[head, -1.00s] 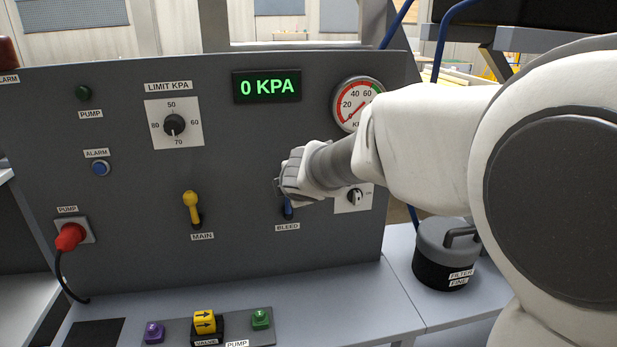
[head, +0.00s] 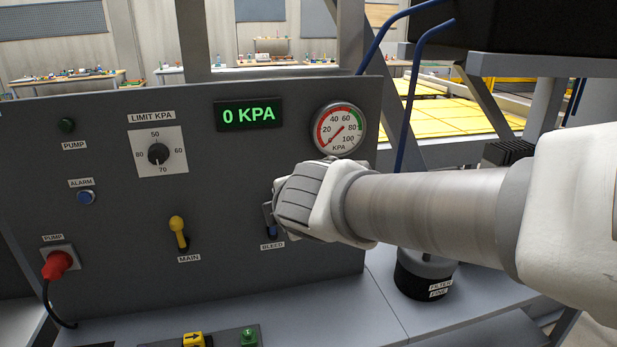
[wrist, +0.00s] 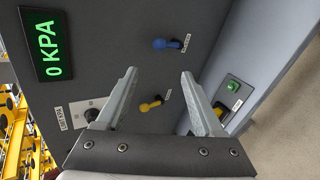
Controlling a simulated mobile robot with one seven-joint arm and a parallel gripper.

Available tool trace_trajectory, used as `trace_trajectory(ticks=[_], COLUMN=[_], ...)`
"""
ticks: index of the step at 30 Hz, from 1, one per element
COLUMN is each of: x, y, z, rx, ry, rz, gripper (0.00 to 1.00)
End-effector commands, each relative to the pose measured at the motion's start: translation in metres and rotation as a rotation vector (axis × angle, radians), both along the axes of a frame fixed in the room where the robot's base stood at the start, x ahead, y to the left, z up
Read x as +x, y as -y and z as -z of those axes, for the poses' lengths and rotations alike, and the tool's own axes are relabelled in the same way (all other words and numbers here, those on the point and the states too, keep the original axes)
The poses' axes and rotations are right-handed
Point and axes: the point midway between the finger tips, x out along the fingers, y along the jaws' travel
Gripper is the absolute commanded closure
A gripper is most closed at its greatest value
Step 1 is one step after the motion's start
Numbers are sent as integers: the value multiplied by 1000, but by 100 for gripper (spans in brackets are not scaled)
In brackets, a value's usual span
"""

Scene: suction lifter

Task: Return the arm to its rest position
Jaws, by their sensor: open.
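My gripper (head: 268,212) is in front of the right part of the dark control panel (head: 105,245), by the blue bleed lever (head: 271,231). In the head view my wrist hides part of the lever and the panel behind it. In the wrist view my gripper (wrist: 158,80) is open, with nothing between its fingers. There the blue lever (wrist: 172,44) shows beyond the fingertips and the yellow main lever (wrist: 150,104) between the fingers; both look apart from them. My arm reaches in from the right of the head view.
The panel carries a limit knob (head: 158,154), a display (head: 250,114) reading 0 KPA, a gauge (head: 338,129) and a red pump plug (head: 57,264). A filter canister (head: 424,273) stands below my forearm. A green button (head: 249,337) is on the bench.

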Motion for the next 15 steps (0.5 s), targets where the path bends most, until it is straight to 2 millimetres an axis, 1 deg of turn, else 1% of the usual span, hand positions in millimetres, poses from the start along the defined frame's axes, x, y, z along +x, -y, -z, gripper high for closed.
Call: trace_trajectory(ticks=[8,10,11,13,14,15], x=[-1,-1,-1,-4,-6,-12], y=[0,4,8,29,41,62], z=[0,-1,-2,-4,-5,-5], rx=[0,9,20,69,104,159], ry=[0,-4,-10,-36,-52,-81], rz=[-1,15,34,122,178,272], gripper=[31,31,31,31,31,31])
